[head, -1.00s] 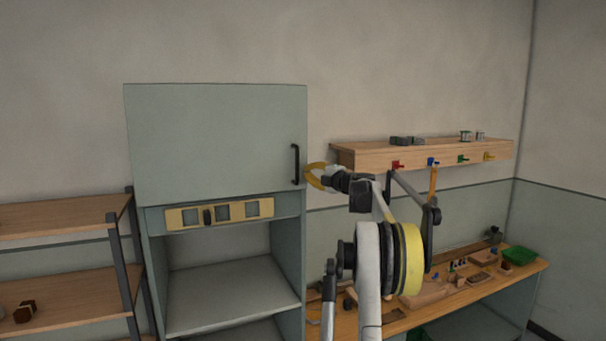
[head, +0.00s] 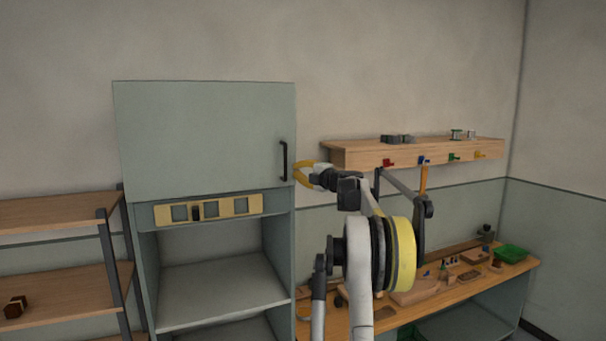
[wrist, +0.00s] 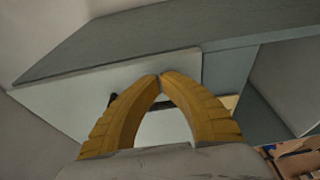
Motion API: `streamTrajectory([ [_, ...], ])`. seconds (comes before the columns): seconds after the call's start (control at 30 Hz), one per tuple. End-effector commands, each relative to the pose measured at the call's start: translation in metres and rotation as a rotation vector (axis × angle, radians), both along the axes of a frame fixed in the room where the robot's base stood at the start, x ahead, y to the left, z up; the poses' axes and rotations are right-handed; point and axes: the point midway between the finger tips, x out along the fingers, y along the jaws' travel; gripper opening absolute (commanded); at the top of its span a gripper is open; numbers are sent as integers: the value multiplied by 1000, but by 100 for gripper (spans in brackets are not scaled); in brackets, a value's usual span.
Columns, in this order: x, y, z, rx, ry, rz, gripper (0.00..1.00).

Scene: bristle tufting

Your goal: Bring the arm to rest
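My gripper (head: 298,173) has yellow curved fingers and is raised just right of the cabinet's dark door handle (head: 283,161). In the wrist view the fingertips (wrist: 161,76) meet, and nothing shows between them. The grey-green cabinet (head: 205,140) has its upper door shut in the head view. In the wrist view the cabinet door (wrist: 75,100) lies beyond the fingers, and part of the dark handle shows behind the left finger. I cannot tell the exact gap between the fingers and the handle.
A wooden wall shelf (head: 435,153) with coloured hooks hangs at the right, close behind my arm. Below it a workbench (head: 515,270) holds several small items and a green tray (head: 511,252). A wooden rack (head: 60,290) stands left of the cabinet.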

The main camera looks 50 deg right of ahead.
Motion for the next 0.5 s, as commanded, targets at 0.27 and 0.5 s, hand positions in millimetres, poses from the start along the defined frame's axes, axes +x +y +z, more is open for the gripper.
streamTrajectory([
  [0.27,-68,-21,-2,0,0,-4,0],
  [0.5,-96,-29,0,0,0,-4,0],
])
